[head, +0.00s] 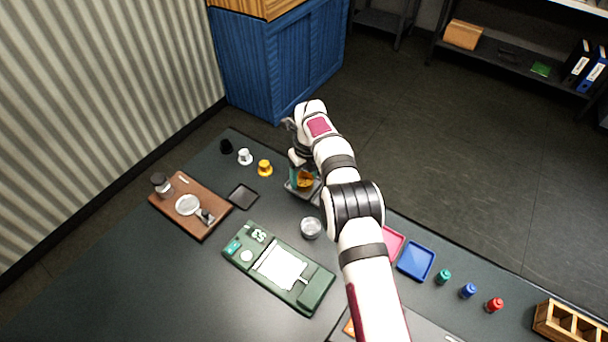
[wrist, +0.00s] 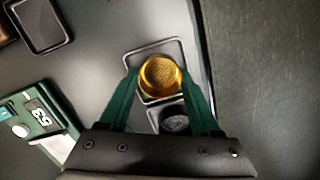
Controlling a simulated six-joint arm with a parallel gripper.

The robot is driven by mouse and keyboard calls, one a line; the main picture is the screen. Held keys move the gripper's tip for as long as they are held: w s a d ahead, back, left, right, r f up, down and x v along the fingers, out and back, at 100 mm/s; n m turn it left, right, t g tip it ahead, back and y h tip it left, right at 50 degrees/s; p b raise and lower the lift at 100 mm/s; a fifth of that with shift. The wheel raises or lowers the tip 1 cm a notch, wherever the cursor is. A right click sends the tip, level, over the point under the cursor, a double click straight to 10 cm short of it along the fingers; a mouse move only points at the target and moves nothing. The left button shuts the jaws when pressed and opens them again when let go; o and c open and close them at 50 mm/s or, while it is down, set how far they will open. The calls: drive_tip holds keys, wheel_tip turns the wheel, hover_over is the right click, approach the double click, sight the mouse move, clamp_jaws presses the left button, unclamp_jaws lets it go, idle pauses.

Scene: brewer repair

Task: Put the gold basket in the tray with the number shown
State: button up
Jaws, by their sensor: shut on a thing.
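The gold basket (wrist: 161,74) is a round cup with a perforated bottom, held between the green fingers of my gripper (wrist: 160,84) in the wrist view. In the head view the gold basket (head: 305,182) shows below my gripper (head: 304,172). A grey square tray (wrist: 141,56) lies under the basket, its rim showing around it; I cannot tell whether the basket touches it. A second tray, nearer my gripper and partly hidden, holds a dark round thing (wrist: 174,122).
An empty dark tray (head: 243,196) lies left of the basket. Black, white and yellow cups (head: 264,168) stand along the far edge. A clear glass (head: 311,228) and a brown board (head: 184,220) are nearby. A blue tray (head: 416,261) and small bottles lie right.

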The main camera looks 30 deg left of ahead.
drive_tip(key=shift+f, duration=0.3)
drive_tip(key=o, duration=1.5)
drive_tip(key=shift+f, duration=0.15)
wheel_tip(320, 180, up, 13)
drive_tip(key=d, duration=0.1)
drive_tip(key=s+d+r+n, duration=0.1)
drive_tip(key=d+r+n, duration=0.3)
drive_tip(key=d, duration=0.5)
drive_tip(key=s+d+r+n, duration=0.1)
drive_tip(key=d+r, duration=0.6)
drive_tip(key=d, duration=0.1)
drive_tip(key=s+d+r+n, duration=0.2)
drive_tip(key=s+d+n, duration=0.2)
drive_tip(key=s+d, duration=0.3)
drive_tip(key=s+d+f+n, duration=0.1)
drive_tip(key=s+d+n, duration=0.1)
drive_tip(key=s+d, duration=0.2)
drive_tip(key=s+d+f+n, duration=0.2)
drive_tip(key=s+d+n, duration=0.1)
drive_tip(key=s, duration=0.6)
drive_tip(key=s+d+f+n, duration=0.1)
drive_tip(key=s+d+n, duration=0.2)
drive_tip(key=s+d, duration=0.3)
drive_tip(key=shift+s+f+g+y, duration=0.3)
drive_tip(key=shift+s+f+g, duration=0.1)
drive_tip(key=shift+s, duration=0.3)
